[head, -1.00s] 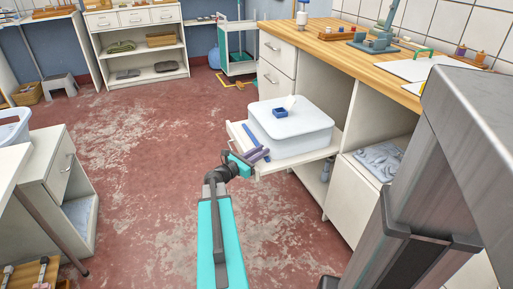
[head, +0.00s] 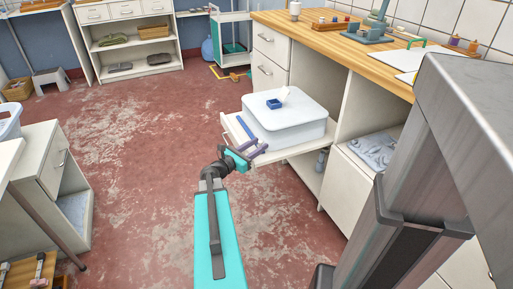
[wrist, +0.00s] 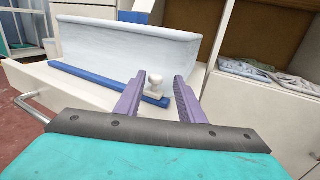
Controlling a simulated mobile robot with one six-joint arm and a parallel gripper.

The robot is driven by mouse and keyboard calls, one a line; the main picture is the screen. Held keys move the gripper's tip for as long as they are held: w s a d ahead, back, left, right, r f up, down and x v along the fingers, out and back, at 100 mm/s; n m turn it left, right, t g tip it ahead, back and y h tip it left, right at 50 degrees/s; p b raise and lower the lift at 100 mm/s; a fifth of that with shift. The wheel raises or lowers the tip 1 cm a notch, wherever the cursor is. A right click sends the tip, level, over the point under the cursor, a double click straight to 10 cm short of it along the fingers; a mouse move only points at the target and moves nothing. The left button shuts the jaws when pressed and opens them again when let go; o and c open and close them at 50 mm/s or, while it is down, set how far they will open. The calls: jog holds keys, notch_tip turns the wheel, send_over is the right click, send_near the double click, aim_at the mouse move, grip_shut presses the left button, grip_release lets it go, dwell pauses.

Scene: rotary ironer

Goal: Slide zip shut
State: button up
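A blue strip (wrist: 100,82), which looks like the zip, lies along the front of a pulled-out white drawer (wrist: 60,105). A pale rounded knob (wrist: 155,80) on a small base stands at the strip's right end in the wrist view. My gripper (wrist: 158,80) is open, with its two purple fingers on either side of the knob and a gap showing on each side. In the head view the strip (head: 245,128) lies beside the white box, and my gripper (head: 258,146) is at the drawer's front edge. The knob is too small to make out there.
A large whitish box (head: 284,122) fills most of the drawer behind the strip, with a small blue box (head: 274,104) on its lid. The wooden counter (head: 330,42) stands above and behind. The red floor (head: 130,160) to the left is clear.

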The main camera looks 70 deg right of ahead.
jog(key=shift+w+a, duration=0.1)
jog(key=shift+w, duration=0.05)
jog(key=p+v, duration=0.2)
jog(key=v, duration=1.1)
jog(key=shift+a, duration=0.2)
jog(key=shift+w, duration=0.1)
jog(key=shift+p, duration=0.3)
